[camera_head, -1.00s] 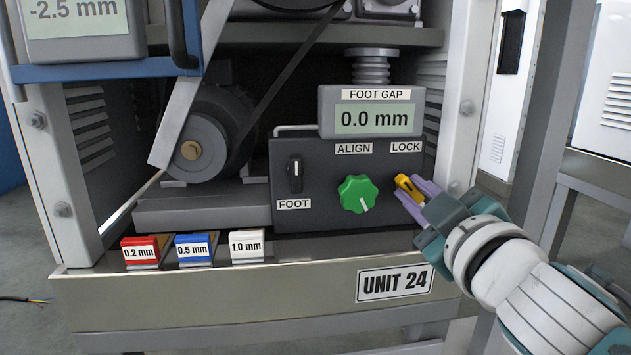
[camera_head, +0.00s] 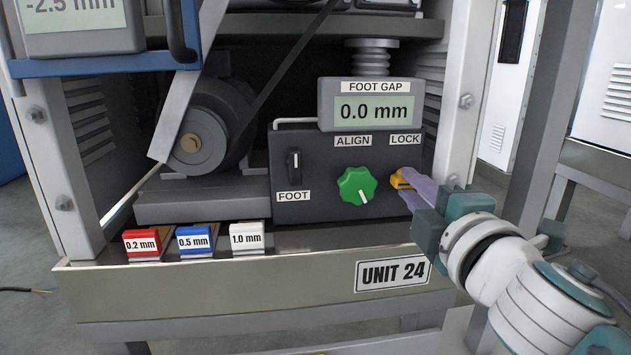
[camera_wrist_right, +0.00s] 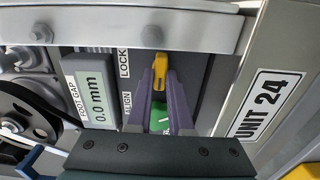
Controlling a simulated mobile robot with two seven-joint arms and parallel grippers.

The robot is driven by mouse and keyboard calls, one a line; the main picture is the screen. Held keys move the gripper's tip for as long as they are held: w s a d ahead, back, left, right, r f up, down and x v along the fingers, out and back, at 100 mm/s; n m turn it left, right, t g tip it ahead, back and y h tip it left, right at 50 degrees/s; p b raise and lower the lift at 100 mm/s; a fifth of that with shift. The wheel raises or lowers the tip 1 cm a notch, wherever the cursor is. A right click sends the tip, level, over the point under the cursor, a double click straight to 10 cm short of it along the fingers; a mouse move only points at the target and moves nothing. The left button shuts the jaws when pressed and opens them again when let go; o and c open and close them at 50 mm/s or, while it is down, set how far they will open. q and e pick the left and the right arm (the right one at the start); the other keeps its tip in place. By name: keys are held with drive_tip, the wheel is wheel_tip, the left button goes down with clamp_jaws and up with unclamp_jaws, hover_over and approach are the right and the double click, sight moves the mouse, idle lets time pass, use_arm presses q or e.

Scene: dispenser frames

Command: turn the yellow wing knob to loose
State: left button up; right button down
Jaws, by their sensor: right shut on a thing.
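The yellow wing knob (camera_head: 399,180) sits under the LOCK label at the right of the dark control panel. My right gripper (camera_head: 408,186) is shut on it, with the purple fingers on either side of the knob. In the right wrist view, the yellow knob (camera_wrist_right: 158,64) shows between the two fingertips (camera_wrist_right: 159,76). The fingers hide part of the knob in the head view. My left gripper is not in view.
A green knob (camera_head: 356,186) under ALIGN sits just left of the yellow knob. The FOOT switch (camera_head: 294,172) is farther left. The FOOT GAP display (camera_head: 367,108) above reads 0.0 mm. Red, blue and white gauge blocks (camera_head: 193,242) stand on the front ledge.

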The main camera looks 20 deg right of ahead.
drive_tip(key=shift+n, duration=0.4)
drive_tip(key=c, duration=0.8)
unclamp_jaws()
drive_tip(key=v, duration=1)
drive_tip(key=shift+d, duration=0.1)
drive_tip(key=shift+r, duration=0.1)
